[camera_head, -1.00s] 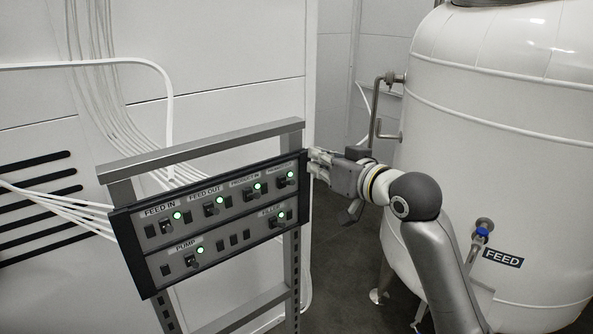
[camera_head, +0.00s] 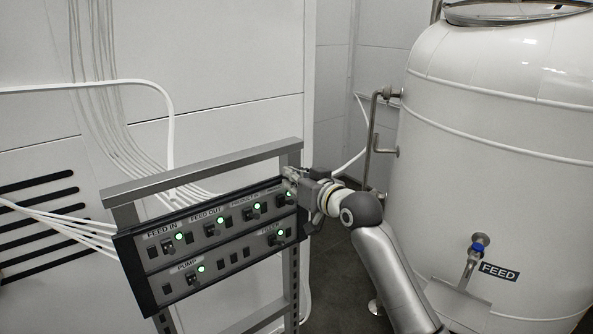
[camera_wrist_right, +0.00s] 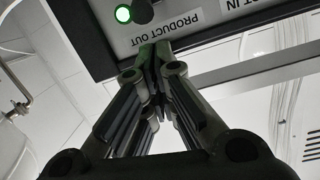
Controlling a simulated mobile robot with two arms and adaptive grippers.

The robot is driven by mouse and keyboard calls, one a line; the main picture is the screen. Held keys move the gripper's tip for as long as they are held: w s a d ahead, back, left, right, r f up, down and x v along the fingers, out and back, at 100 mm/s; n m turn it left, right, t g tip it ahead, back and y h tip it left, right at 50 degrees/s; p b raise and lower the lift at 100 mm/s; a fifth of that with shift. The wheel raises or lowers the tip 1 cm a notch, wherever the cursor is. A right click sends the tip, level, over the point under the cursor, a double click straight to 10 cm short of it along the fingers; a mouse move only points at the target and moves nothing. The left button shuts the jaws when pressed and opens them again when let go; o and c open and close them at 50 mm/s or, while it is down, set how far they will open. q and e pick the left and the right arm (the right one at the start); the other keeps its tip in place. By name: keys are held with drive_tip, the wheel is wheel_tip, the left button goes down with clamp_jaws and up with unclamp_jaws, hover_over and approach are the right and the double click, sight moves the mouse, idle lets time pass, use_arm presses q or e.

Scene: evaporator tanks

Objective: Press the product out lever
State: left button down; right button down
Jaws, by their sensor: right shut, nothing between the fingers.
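The control panel (camera_head: 215,262) stands on a metal frame, with labelled switches and lit green lamps. The product out lever (camera_wrist_right: 143,10) is a dark knob beside a green lamp (camera_wrist_right: 123,14), above the upside-down PRODUCT OUT label (camera_wrist_right: 165,27) in the right wrist view. In the head view my right gripper (camera_head: 290,180) is at the panel's upper right corner and partly covers that switch. Its fingertips (camera_wrist_right: 153,48) are closed together, with nothing between them, at the panel edge near the label. I cannot tell whether they touch the panel. My left gripper is not in view.
A large white tank (camera_head: 480,150) with a FEED label (camera_head: 499,271) and a blue-handled valve (camera_head: 480,240) stands at right. A metal pipe (camera_head: 372,130) runs beside it. White cables (camera_head: 130,90) hang behind the panel frame (camera_head: 200,170).

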drive_tip(key=shift+s+d+f+p, duration=0.15)
drive_tip(key=shift+s+f, duration=0.25)
drive_tip(key=shift+f, duration=0.1)
drive_tip(key=shift+s+d+f+p, duration=0.1)
drive_tip(key=shift+s+f+p, duration=0.05)
drive_tip(key=shift+s+f, duration=0.25)
drive_tip(key=shift+w+f, duration=0.1)
